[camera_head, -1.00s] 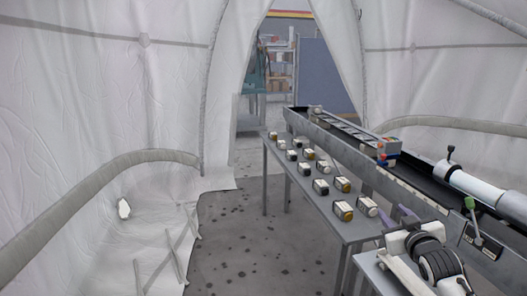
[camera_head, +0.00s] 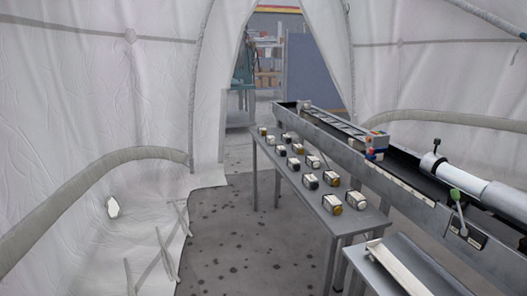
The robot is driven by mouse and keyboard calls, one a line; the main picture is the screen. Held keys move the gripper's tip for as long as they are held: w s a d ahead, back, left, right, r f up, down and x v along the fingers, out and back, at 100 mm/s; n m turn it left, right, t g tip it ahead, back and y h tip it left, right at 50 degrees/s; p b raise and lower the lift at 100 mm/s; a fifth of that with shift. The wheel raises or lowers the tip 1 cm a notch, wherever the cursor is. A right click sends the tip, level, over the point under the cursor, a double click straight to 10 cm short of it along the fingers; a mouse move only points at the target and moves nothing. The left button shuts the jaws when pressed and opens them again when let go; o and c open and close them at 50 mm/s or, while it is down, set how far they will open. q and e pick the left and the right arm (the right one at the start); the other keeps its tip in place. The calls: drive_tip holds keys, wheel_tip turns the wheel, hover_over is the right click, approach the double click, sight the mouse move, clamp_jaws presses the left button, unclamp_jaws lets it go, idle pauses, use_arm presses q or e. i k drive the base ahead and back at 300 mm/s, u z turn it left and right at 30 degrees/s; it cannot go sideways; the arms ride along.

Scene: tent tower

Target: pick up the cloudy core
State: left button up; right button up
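Several short cores stand or lie in rows on a narrow grey metal table (camera_head: 298,189). They have pale bodies with gold, black or whitish ends. A gold-ended core (camera_head: 331,203) and a pale core (camera_head: 356,200) are nearest, at the table's front end. A dark-ended core (camera_head: 310,181) and another gold-ended core (camera_head: 332,180) lie behind them. The cores are too small to tell which one is cloudy. Neither of my grippers is in view.
A long metal trough bench (camera_head: 405,190) with a white cylinder (camera_head: 470,183) and a green-knobbed lever (camera_head: 455,195) runs along the table's right side. A lower table (camera_head: 405,270) with a pale channel piece stands in front. Grey floor (camera_head: 235,235) is open on the table's left.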

sight(474, 186)
drive_tip(key=z, duration=1.75)
